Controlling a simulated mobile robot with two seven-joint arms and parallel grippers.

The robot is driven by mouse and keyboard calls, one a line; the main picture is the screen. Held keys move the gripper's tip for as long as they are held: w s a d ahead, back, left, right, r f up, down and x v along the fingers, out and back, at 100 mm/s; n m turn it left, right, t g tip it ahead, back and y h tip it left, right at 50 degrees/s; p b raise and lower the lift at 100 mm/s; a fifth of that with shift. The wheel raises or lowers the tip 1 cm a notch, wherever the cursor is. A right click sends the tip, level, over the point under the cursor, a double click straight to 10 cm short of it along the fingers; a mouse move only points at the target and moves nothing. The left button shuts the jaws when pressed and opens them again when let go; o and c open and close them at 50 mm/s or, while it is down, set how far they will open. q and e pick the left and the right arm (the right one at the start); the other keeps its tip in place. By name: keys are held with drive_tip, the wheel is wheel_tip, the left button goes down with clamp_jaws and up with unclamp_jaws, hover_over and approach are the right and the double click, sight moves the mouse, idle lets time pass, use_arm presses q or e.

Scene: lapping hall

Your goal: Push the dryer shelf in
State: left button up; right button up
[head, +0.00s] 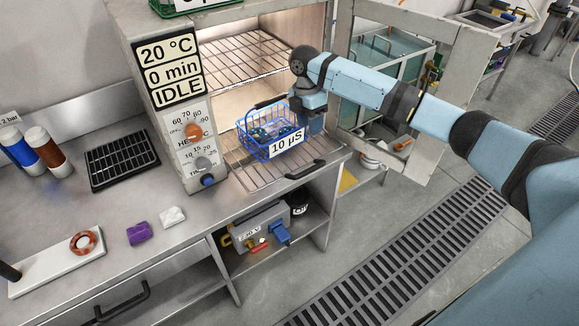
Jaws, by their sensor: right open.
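The dryer (160,110) stands on the steel bench with its door (440,110) swung open to the right. Its lower wire shelf (252,178) reaches out of the chamber toward the front, with a black handle (306,169) at its front edge. A blue wire basket (256,148) tagged "10 µS" sits on this shelf with small dark-blue parts in it. My right gripper (316,124) is open, at the basket's back right side above the shelf. Its fingertips are partly hidden, and I cannot tell whether they touch the basket. My left gripper is not in view.
An upper wire shelf (235,60) sits inside the chamber. A black tray (122,161), a purple block (139,233), a white piece (172,216) and a white board (58,265) with an orange ring lie on the bench. Floor grating runs at the right.

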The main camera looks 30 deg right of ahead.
sight(314, 166)
drive_tip(key=s+f, duration=0.1)
drive_tip(key=f, duration=0.7)
drive_tip(key=s+f, duration=0.1)
drive_tip(key=f, duration=0.3)
drive_tip(key=shift+s+d+f+p, duration=0.25)
drive_tip(key=shift+s+p, duration=0.1)
drive_tip(key=shift+p, duration=0.05)
drive_tip(key=shift+f, duration=0.45)
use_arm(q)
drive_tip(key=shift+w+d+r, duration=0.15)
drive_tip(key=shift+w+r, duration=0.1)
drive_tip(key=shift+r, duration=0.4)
use_arm(e)
clamp_jaws()
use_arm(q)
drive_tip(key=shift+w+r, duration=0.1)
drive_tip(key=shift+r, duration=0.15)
use_arm(e)
drive_tip(key=shift+r, duration=0.1)
